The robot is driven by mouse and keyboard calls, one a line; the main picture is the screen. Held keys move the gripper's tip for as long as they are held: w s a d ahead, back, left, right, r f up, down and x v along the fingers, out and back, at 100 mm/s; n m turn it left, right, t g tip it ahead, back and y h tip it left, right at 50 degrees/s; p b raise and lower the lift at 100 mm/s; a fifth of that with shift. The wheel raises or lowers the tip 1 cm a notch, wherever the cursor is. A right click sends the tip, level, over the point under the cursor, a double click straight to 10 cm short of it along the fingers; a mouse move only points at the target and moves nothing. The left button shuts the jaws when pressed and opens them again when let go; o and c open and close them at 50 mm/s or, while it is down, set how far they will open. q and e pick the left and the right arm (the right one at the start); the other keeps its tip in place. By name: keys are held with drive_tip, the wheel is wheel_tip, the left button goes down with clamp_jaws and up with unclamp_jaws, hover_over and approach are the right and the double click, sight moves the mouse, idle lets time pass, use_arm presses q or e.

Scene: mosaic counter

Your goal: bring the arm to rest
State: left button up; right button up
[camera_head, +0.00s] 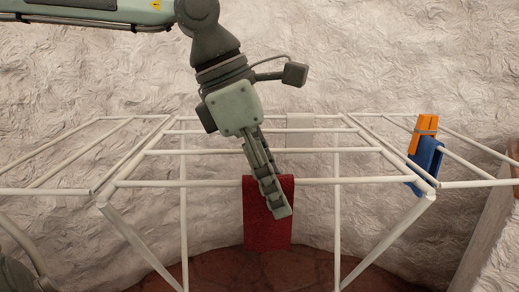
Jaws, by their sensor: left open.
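My left gripper (278,208) hangs down from the arm that comes in from the upper left. Its jaws are open, seen nearly edge-on, in front of a red cloth (268,235). The cloth hangs over the front rail of a white drying rack (150,183). The gripper overlaps the cloth's upper part in this view; I cannot tell whether they touch. The cloth appears to hang from the rail by itself. My right gripper is not in view.
A small pale piece (300,123) is at the back rail. A rough plaster wall (400,50) stands behind. The rack's left wing is empty.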

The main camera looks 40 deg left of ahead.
use_arm(q)
drive_tip(key=v, duration=1)
drive_tip(key=shift+s, duration=0.1)
